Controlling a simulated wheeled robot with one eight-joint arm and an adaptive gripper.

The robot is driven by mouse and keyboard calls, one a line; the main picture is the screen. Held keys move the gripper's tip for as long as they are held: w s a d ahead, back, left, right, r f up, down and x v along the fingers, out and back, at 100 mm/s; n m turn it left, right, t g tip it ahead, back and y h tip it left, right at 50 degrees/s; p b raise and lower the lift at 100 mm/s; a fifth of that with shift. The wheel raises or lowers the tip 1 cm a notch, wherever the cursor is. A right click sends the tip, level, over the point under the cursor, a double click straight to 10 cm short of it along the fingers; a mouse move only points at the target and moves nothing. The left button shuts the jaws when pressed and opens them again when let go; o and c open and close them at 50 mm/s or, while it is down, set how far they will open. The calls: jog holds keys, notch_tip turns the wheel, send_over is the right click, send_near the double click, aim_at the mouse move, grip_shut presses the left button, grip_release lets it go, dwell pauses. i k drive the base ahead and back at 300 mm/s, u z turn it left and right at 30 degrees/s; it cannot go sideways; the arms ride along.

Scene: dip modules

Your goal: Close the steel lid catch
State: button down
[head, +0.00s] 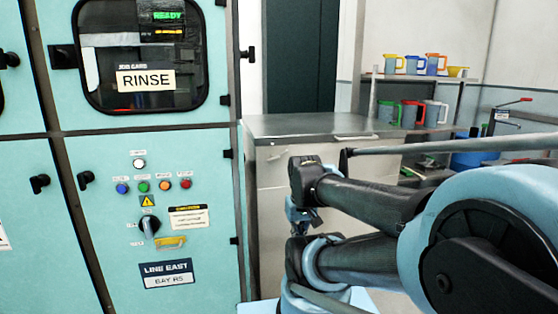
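A waist-high pale cabinet (268,205) with a flat steel lid (300,126) stands right of the teal panels. The lid lies level. A slim pale metal piece (354,138) sits at the lid's front edge. It may be the catch, but I cannot tell whether it is open or closed. My gripper (303,222) appears small in front of the cabinet, below the lid's edge, partly hidden by my arm links. Its fingers are too small and covered to read, and I see no contact with the lid.
Teal panels at left carry a control panel with coloured buttons (143,187), a rotary knob (149,226) and a RINSE window (146,80). A shelf (425,78) with coloured jugs stands at the back right. My arm fills the lower right.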

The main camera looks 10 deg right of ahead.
aim_at(273, 158)
jog(key=k, duration=1)
jog(key=z, duration=1.55)
jog(key=i, duration=0.35)
jog(key=u, duration=0.05)
